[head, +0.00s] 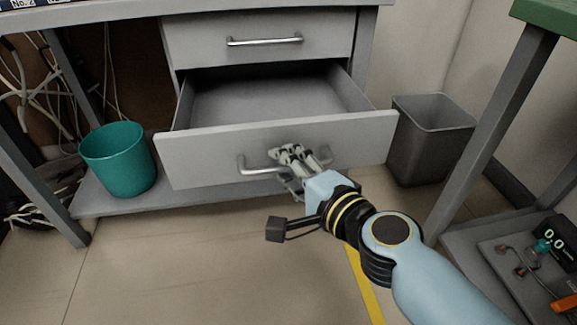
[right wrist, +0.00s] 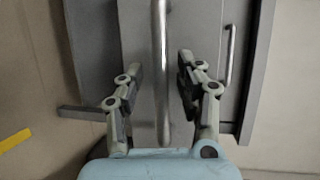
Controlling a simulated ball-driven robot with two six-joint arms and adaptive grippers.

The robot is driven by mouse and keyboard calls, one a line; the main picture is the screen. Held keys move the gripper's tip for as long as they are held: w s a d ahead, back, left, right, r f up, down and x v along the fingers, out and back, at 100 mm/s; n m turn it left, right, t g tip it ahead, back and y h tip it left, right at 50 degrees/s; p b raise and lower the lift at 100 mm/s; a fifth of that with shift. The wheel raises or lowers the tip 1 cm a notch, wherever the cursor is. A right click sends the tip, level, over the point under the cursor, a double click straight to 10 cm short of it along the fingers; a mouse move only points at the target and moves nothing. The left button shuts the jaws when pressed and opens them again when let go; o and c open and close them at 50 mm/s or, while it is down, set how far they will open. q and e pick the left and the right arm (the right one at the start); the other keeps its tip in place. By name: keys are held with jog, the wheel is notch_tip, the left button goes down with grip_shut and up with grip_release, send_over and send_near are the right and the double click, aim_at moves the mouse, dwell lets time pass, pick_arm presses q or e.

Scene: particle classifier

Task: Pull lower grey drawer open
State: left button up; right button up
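The lower grey drawer (head: 205,160) is pulled well out of the bench in the head view, and its visible inside looks empty. Its silver bar handle (head: 243,167) is partly hidden behind my right gripper (head: 292,153). In the right wrist view the handle (right wrist: 160,70) runs upright between the two fingers of my right gripper (right wrist: 160,72). The fingers are apart, with a gap on each side of the bar, so the gripper is open around the handle. My left gripper is not in view.
The upper drawer (head: 200,42) above is shut. A teal bin (head: 120,160) stands on the lower shelf at left. A grey bin (head: 425,145) stands close to the open drawer's right side. A green-topped table (head: 550,15) is at right. The floor in front is clear.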

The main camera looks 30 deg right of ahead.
jog(key=v, duration=1.2)
dwell(0.5)
